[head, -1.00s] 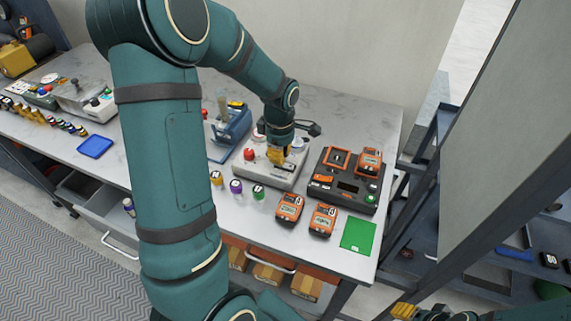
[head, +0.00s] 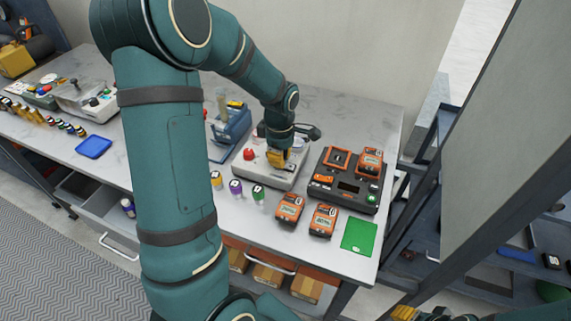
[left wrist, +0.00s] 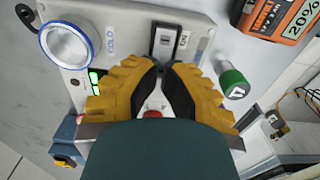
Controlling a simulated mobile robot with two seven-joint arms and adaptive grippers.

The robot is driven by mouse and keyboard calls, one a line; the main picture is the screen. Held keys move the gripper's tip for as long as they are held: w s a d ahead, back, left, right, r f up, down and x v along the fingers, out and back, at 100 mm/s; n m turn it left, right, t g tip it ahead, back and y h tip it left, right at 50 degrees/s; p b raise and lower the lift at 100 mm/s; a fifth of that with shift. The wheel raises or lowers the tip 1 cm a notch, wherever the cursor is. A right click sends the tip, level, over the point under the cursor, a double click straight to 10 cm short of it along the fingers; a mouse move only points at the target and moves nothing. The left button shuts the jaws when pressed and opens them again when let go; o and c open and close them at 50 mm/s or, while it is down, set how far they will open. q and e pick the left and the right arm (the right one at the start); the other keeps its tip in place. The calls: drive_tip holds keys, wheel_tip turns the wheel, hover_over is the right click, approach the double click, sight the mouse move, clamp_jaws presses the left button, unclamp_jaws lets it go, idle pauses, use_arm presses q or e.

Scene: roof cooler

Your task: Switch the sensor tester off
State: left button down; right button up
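The sensor tester, which I take to be the light grey box (head: 262,176), stands on the bench with a red button (head: 249,154) on top. In the left wrist view, its panel (left wrist: 118,20) carries a rocker switch (left wrist: 168,41) marked ON, a round metal well (left wrist: 65,44) marked COLD and a lit green display (left wrist: 95,80). My left gripper (head: 277,158) points down over the box. Its yellow fingers (left wrist: 160,69) have their tips almost together, just short of the switch in the picture, with nothing between them. Contact cannot be told. My right gripper (head: 404,312) is partly cut off at the bottom edge.
A blue device (head: 230,132) stands to the left.

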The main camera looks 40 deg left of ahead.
use_arm(q)
drive_tip(key=shift+f, duration=0.35)
drive_tip(key=shift+r+p, duration=2.5)
drive_tip(key=shift+r, duration=1.05)
